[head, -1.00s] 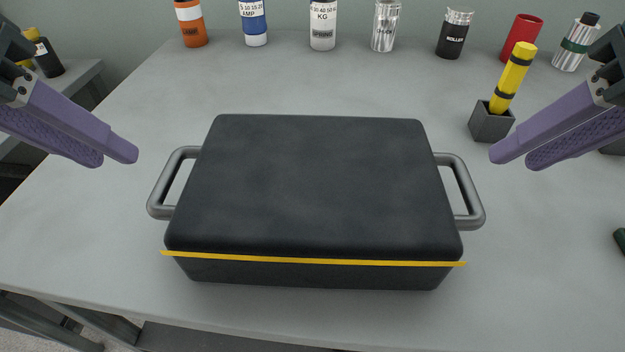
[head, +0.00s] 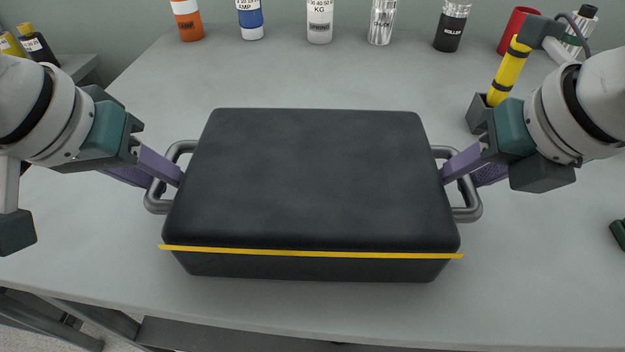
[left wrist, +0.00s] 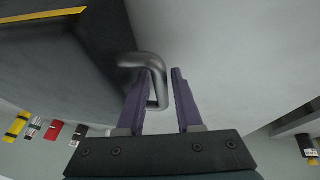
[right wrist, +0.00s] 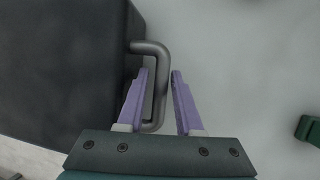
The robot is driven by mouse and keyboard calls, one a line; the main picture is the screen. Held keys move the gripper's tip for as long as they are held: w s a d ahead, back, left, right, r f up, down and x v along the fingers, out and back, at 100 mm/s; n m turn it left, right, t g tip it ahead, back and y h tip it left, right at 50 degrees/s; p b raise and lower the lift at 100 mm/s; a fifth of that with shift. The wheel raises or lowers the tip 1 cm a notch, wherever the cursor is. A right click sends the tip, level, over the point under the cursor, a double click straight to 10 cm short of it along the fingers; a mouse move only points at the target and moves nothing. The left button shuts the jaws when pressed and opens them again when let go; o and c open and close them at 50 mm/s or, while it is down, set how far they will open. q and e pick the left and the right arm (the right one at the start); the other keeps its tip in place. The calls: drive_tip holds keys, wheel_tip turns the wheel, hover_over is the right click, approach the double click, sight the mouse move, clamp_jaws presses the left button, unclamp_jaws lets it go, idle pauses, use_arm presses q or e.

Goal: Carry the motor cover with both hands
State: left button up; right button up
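The motor cover (head: 315,180) is a black box with a yellow stripe along its front lower edge and a grey handle on each side. It sits flat on the grey table. My left gripper (head: 165,177) is at the left handle (head: 156,203). In the left wrist view its purple fingers (left wrist: 160,75) are open, with the handle bar (left wrist: 157,78) between them. My right gripper (head: 460,175) is at the right handle (head: 470,205). In the right wrist view its fingers (right wrist: 161,76) are open on either side of the handle bar (right wrist: 160,90).
Several labelled bottles and cans stand along the back, such as an orange one (head: 187,20) and a blue one (head: 250,18). A yellow tool (head: 508,72) stands in a grey holder (head: 477,113) behind my right arm. A green item (head: 619,233) lies at the right edge.

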use_arm(q)
drive_tip(key=shift+c, duration=0.4)
use_arm(e)
drive_tip(key=shift+c, duration=0.4)
use_arm(q)
clamp_jaws()
use_arm(e)
clamp_jaws()
use_arm(q)
drive_tip(key=shift+r, duration=0.1)
use_arm(e)
drive_tip(key=shift+r, duration=0.1)
